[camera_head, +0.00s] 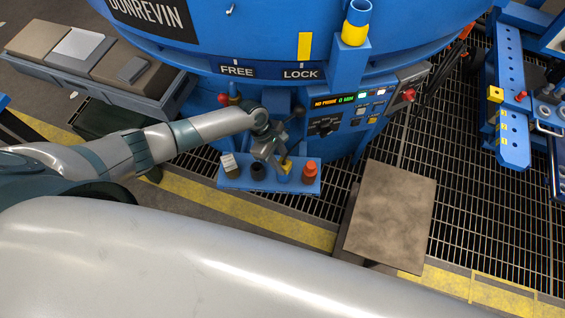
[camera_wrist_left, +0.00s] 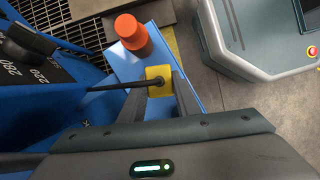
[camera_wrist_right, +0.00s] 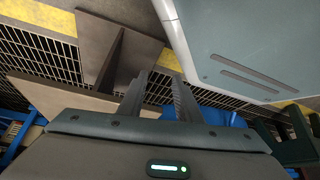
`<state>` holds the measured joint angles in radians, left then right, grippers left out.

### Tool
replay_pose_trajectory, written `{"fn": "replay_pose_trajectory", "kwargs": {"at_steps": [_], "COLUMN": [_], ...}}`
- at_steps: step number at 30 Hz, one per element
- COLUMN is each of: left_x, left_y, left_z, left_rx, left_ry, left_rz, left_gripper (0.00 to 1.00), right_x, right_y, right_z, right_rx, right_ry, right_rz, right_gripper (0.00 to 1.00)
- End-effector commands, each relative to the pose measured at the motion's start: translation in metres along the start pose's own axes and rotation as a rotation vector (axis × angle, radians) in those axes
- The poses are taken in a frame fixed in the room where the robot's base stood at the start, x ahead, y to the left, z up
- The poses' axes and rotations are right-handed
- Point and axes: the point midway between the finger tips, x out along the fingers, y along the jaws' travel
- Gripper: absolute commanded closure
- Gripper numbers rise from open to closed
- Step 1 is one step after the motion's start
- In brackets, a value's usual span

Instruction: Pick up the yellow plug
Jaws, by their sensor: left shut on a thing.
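The yellow plug (camera_head: 287,165) is at the blue shelf (camera_head: 272,184) on the front of the blue furnace. In the left wrist view the yellow plug (camera_wrist_left: 158,74) is a small yellow block with a thin dark rod or cable running left from it. My left gripper (camera_head: 281,160) is shut on it from above, with a finger on either side. I cannot tell whether the plug still touches the shelf. My right gripper (camera_wrist_right: 158,82) is open and empty in its wrist view, near a brown plate. It does not show in the head view.
A brown table (camera_head: 392,215) stands at right, over grating.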

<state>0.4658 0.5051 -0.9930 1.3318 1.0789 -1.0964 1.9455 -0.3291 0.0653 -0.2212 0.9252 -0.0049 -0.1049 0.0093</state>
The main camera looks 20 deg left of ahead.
Motion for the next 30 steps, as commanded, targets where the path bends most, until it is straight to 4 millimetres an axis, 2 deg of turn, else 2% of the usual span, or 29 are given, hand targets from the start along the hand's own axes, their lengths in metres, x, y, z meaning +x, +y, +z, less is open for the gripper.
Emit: {"fn": "replay_pose_trajectory", "kwargs": {"at_steps": [8, 21, 25, 30], "left_x": [-0.031, -0.046, -0.05, -0.052], "left_y": [0.001, -0.012, -0.014, -0.016], "left_z": [0.013, 0.107, 0.128, 0.143], "left_rx": [0.002, 0.003, 0.002, 0.001], "left_ry": [-0.002, -0.005, -0.004, -0.002], "left_rz": [0.003, 0.001, 0.002, 0.002], "left_gripper": [0.94, 0.94, 0.94, 0.94], "right_x": [0.0, 0.001, 0.002, 0.002], "right_y": [0.0, 0.0, 0.0, 0.0], "right_z": [0.002, -0.003, -0.009, -0.01], "right_rx": [0.0, 0.0, 0.0, -0.001], "right_ry": [-0.004, 0.008, 0.02, 0.024], "right_rz": [0.0, 0.0, 0.0, -0.001], "right_gripper": [0.69, 0.69, 0.69, 0.69]}}
